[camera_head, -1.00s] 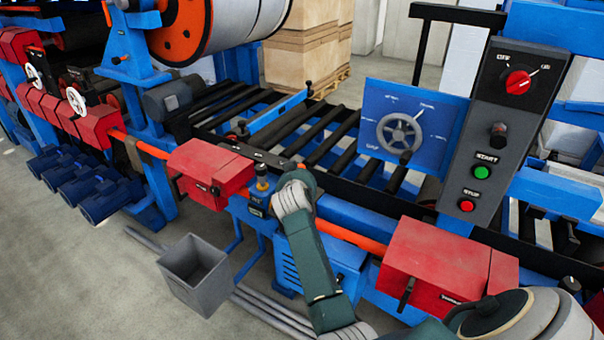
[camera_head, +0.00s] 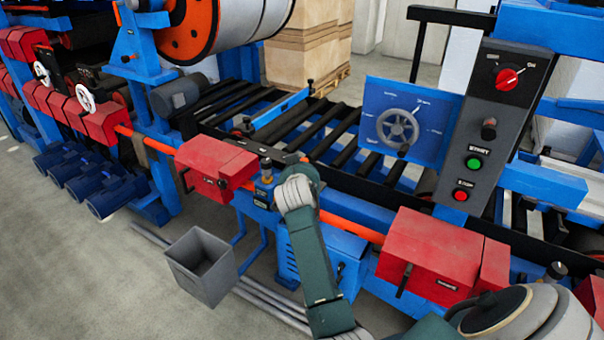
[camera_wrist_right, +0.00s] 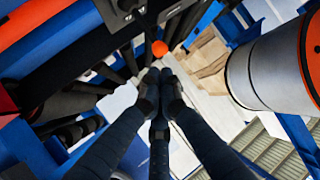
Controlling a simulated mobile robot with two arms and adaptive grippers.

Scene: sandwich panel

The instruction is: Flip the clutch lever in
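My right arm (camera_head: 318,255) reaches up from the lower right in the head view, its wrist beside the machine's front rail. Its gripper is hidden there behind the wrist. In the right wrist view the dark fingers (camera_wrist_right: 160,78) are drawn together at the tips with nothing seen between them. A round orange-red knob (camera_wrist_right: 159,47) shows just past the fingertips, close to a black housing (camera_wrist_right: 125,12); I cannot tell whether they touch or whether this is the clutch lever. Black levers stand on the left red box (camera_head: 186,180) and right red box (camera_head: 404,281). My left gripper is not seen.
A blue panel with a grey handwheel (camera_head: 398,129) and a grey control post (camera_head: 487,125) stand right of the rollers. A grey bin (camera_head: 203,267) stands on the floor in front. A large roll (camera_head: 235,25) hangs at upper left.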

